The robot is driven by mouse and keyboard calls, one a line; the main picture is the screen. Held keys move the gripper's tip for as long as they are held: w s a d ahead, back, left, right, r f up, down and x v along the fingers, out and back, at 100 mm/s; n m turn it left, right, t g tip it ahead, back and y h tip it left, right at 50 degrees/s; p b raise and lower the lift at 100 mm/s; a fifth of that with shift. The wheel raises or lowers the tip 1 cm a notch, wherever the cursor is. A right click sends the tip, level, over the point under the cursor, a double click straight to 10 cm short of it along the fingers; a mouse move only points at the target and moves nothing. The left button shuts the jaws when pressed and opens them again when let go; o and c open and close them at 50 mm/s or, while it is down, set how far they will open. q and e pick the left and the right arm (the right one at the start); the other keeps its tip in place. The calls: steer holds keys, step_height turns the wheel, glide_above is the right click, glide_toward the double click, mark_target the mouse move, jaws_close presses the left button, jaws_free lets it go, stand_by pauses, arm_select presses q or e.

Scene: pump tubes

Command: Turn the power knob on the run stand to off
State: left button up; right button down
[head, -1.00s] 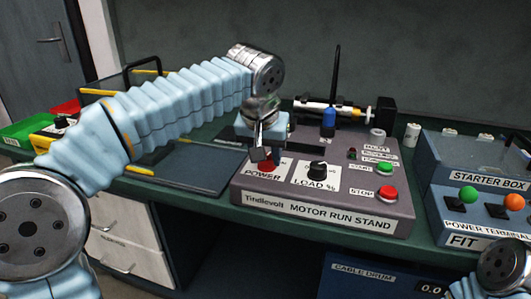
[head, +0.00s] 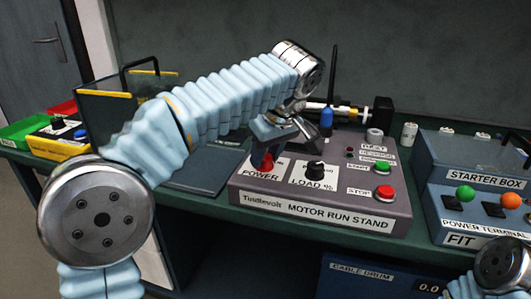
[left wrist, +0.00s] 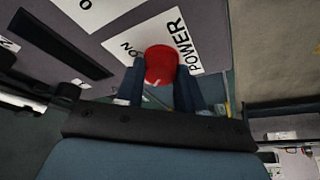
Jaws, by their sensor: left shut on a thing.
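The grey motor run stand (head: 330,209) sits on the green bench. Its red power knob (left wrist: 161,66) is between the fingers of my left gripper (left wrist: 158,88), which is shut on it. In the left wrist view the white POWER label (left wrist: 186,44) lies around the knob, with "ON" readable on one side; a pale mark shows on the knob's face. In the head view the knob is mostly hidden behind my left gripper (head: 262,158). My right gripper is not in view; only part of my right arm shows at the lower right.
Beside the power knob are the black load knob (head: 314,171), a green start button (head: 383,167) and a red stop button (head: 384,194). The starter box (head: 470,160) and power terminal (head: 470,222) stand to the right. A dark plate (head: 195,170) lies to the left.

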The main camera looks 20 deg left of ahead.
arm_select(q)
steer(key=shift+n, duration=0.5)
steer(key=o, duration=1)
steer(key=shift+o, duration=0.2)
steer(key=v, duration=0.7)
steer(key=shift+d+r, duration=0.2)
